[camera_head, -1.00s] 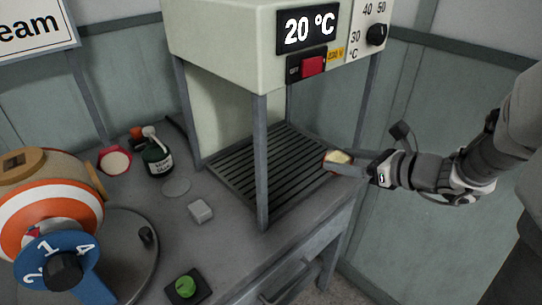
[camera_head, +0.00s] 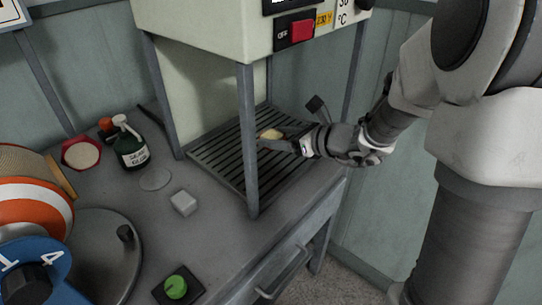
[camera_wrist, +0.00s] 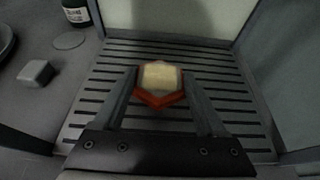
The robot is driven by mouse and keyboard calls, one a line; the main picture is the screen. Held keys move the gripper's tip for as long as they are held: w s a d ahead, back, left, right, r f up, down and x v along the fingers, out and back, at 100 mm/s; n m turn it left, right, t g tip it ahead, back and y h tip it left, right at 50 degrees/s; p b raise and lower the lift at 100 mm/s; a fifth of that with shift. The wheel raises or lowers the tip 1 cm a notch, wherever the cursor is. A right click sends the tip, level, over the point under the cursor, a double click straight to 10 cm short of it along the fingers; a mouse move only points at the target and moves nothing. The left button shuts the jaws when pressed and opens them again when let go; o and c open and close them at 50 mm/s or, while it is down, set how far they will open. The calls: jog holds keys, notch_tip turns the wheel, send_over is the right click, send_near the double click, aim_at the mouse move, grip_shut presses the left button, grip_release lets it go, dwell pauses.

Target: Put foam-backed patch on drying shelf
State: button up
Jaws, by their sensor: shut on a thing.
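The foam-backed patch (camera_wrist: 160,77) shows a pale yellow foam face with a red-orange edge below it in the wrist view. My gripper (camera_wrist: 161,92) is shut on it, with one finger at each side. In the head view the patch (camera_head: 271,134) is at the tip of my gripper (camera_head: 275,139), over the slatted drying shelf (camera_head: 222,165). The shelf (camera_wrist: 105,75) spreads under and around the patch in the wrist view. I cannot tell whether the patch touches the slats.
The heater box (camera_head: 200,30) hangs above the shelf on grey posts, one post (camera_head: 248,140) at the front. A grey-white block (camera_head: 184,202), a glue bottle (camera_head: 130,145) and a red dish (camera_head: 82,152) stand left of the shelf. The slats around the patch are clear.

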aim_at(272, 158)
jog(key=shift+x, duration=1)
jog(key=shift+s+a+f+b, duration=0.15)
jog(key=shift+f+b, duration=0.9)
jog(key=shift+f, duration=1.05)
jog(key=shift+f, duration=0.15)
jog(key=shift+f+b, duration=0.15)
jog(key=shift+b, duration=0.15)
jog(key=o, duration=1.3)
jog(key=shift+c, duration=0.2)
